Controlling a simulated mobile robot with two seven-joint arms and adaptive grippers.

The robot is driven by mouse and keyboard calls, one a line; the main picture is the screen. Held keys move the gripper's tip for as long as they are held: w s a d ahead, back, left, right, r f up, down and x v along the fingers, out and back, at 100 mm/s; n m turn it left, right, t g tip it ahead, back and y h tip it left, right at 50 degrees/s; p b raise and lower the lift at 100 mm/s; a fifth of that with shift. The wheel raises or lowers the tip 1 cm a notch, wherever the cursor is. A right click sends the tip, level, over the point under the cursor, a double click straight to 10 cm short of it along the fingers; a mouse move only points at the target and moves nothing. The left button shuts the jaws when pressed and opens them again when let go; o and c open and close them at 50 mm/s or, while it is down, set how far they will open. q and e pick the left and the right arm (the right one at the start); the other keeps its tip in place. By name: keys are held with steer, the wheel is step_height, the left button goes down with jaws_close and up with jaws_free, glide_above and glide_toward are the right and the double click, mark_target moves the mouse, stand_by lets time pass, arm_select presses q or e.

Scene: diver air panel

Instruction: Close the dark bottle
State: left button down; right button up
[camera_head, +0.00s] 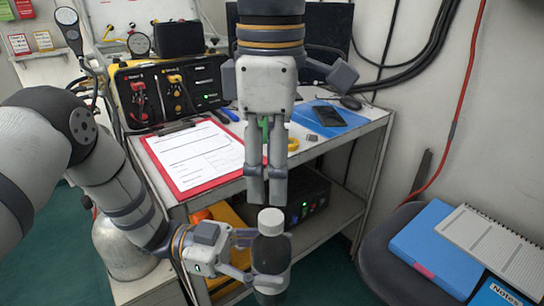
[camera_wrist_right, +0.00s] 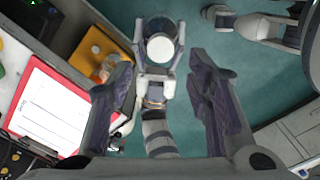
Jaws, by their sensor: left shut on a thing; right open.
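The dark bottle (camera_head: 271,258) stands upright in front of the desk with a white cap (camera_head: 271,221) on its top. I cannot tell how tightly the cap sits. My left gripper (camera_head: 265,262) is shut on the bottle's body from the left. My right gripper (camera_head: 266,188) points straight down just above the cap, apart from it. In the right wrist view its two fingers (camera_wrist_right: 160,72) are spread wide and empty. The white cap (camera_wrist_right: 160,49) shows there beyond the fingertips, with the left gripper's fingers on both sides of the bottle.
A red clipboard (camera_head: 242,176) lies on the desk behind the grippers, near a black and yellow panel (camera_head: 126,88). A chair (camera_head: 377,262) with blue folders stands at the right. The floor between is clear.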

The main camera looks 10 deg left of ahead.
mark_target(271, 216)
step_height(271, 216, down, 7)
stand_by(0.3)
jaws_close()
steer(key=shift+o, duration=0.7)
jaws_free()
steer(key=shift+r, duration=0.1)
